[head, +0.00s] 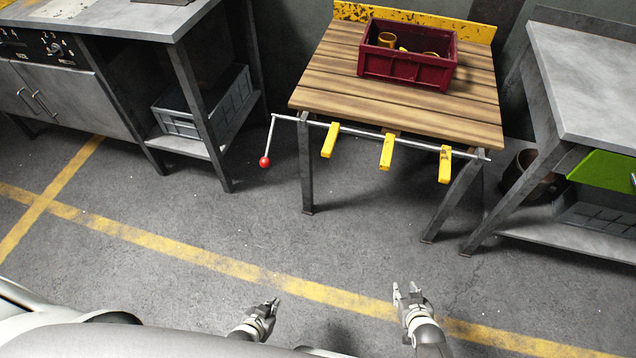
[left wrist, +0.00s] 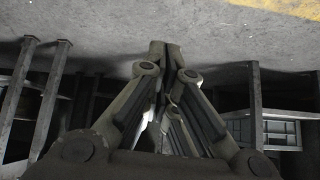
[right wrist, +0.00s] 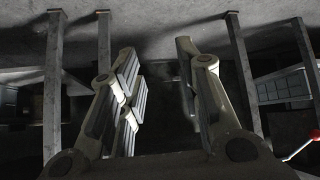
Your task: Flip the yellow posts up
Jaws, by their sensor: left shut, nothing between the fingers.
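Several yellow posts are fixed along a metal rod (head: 365,131) at the front edge of a wooden table: a left post (head: 329,140), a middle post (head: 386,152) and a right post (head: 445,165). They stick out and hang down from the rod. A crank with a red ball knob (head: 265,161) hangs at the rod's left end; the knob also shows in the right wrist view (right wrist: 312,136). My left gripper (head: 272,304) is shut and empty, low in the head view. My right gripper (head: 405,289) is open and empty. Both are well apart from the posts.
A dark red crate (head: 408,72) with yellow parts stands on the wooden table (head: 325,77). Grey metal benches stand left (head: 120,22) and right (head: 590,85), with grey bins below. The floor before the table is clear, with yellow lines.

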